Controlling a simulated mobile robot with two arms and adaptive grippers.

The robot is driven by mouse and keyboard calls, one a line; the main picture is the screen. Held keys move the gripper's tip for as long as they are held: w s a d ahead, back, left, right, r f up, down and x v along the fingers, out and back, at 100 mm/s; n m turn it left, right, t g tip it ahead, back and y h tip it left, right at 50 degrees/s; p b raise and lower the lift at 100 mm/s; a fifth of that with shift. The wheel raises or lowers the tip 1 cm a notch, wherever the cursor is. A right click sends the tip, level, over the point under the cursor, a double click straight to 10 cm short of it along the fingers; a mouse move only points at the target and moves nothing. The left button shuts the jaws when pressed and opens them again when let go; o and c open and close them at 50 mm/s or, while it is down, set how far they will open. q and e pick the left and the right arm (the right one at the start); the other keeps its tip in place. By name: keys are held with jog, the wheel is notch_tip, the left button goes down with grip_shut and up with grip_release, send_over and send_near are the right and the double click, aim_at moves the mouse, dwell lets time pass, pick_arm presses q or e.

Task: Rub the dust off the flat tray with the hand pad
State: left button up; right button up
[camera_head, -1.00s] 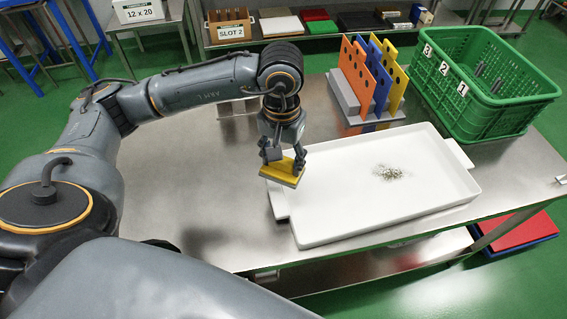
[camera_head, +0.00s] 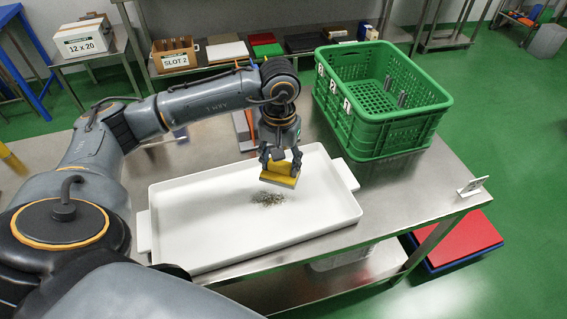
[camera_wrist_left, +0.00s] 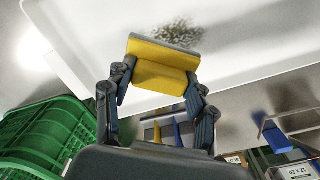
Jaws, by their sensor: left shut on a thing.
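The flat white tray (camera_head: 215,235) lies on the steel table. A patch of grey-green dust (camera_head: 268,199) sits right of the tray's middle; it also shows in the left wrist view (camera_wrist_left: 178,34). My left gripper (camera_head: 281,158) is shut on the yellow hand pad (camera_head: 284,170), which has a grey underside. The pad is over the tray, just beyond and slightly right of the dust. I cannot tell if it touches the tray. In the left wrist view the pad (camera_wrist_left: 163,62) is between both fingers. My right gripper is not in view.
A green crate (camera_head: 385,140) with numbered tags stands at the table's back right. The rack of coloured boards (camera_head: 243,128) is mostly hidden behind my left arm. A small white sign (camera_head: 472,187) is at the right table edge.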

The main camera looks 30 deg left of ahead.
aim_at(280, 175)
pick_arm(q)
jog(key=shift+s+a+f+b, duration=0.15)
jog(key=shift+f+b, duration=0.2)
jog(key=shift+f, duration=0.45)
notch_tip(280, 175, down, 3)
jog(key=shift+r+b, duration=0.15)
jog(key=shift+b, duration=0.6)
jog(key=shift+f+b, duration=0.3)
jog(key=shift+f, duration=0.4)
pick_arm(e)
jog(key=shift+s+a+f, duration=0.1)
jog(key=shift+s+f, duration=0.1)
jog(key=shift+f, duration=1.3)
pick_arm(q)
jog(key=shift+f+b, duration=0.95)
jog(key=shift+b, duration=0.05)
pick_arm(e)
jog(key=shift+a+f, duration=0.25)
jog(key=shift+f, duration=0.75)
